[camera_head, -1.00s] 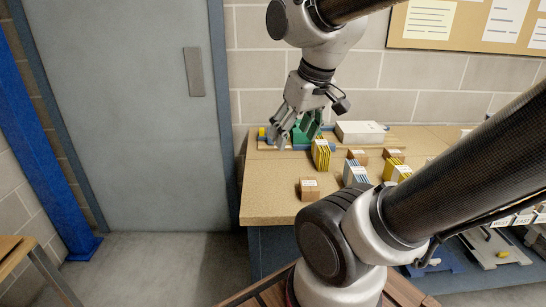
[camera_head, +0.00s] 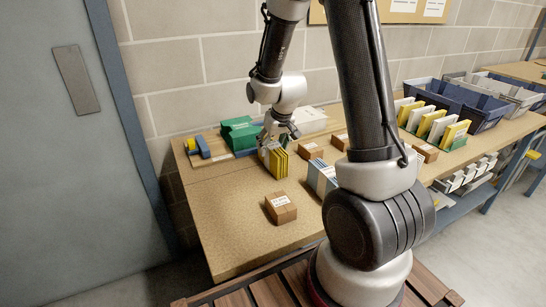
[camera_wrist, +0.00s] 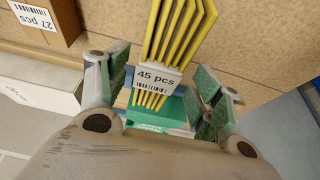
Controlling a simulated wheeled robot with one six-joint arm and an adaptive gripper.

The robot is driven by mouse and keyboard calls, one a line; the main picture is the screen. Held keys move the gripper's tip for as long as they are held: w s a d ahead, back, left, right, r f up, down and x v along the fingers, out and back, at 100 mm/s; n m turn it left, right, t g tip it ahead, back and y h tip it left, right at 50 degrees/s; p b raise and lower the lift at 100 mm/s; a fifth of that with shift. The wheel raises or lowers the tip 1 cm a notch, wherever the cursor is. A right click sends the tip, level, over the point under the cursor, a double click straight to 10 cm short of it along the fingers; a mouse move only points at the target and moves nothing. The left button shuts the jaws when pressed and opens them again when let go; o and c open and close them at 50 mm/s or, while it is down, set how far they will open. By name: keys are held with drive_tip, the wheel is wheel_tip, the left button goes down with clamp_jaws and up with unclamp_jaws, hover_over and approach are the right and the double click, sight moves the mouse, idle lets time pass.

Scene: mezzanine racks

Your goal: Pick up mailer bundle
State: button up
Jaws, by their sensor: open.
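A yellow mailer bundle (camera_head: 275,161) stands on the worktable, its thin sheets on edge. In the wrist view, a white band reading "45 pcs" wraps the bundle (camera_wrist: 158,76). My gripper (camera_head: 277,140) is at the top of the bundle, pointing down. In the wrist view, the green-padded fingers of my gripper (camera_wrist: 160,85) are open, one on each side of the bundle, with gaps showing. The bundle's lower part is hidden from the wrist camera.
A green box (camera_head: 240,134) and a white box (camera_head: 310,120) stand behind. A blue-and-white bundle (camera_head: 321,178) and a small brown box (camera_head: 280,207) stand nearby. Another brown box (camera_wrist: 45,20) is close in the wrist view. The table's front left is clear.

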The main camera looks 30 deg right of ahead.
drive_tip(key=x, duration=0.5)
drive_tip(key=shift+w+d, duration=0.2)
drive_tip(key=shift+w, duration=0.05)
drive_tip(key=c, duration=1.1)
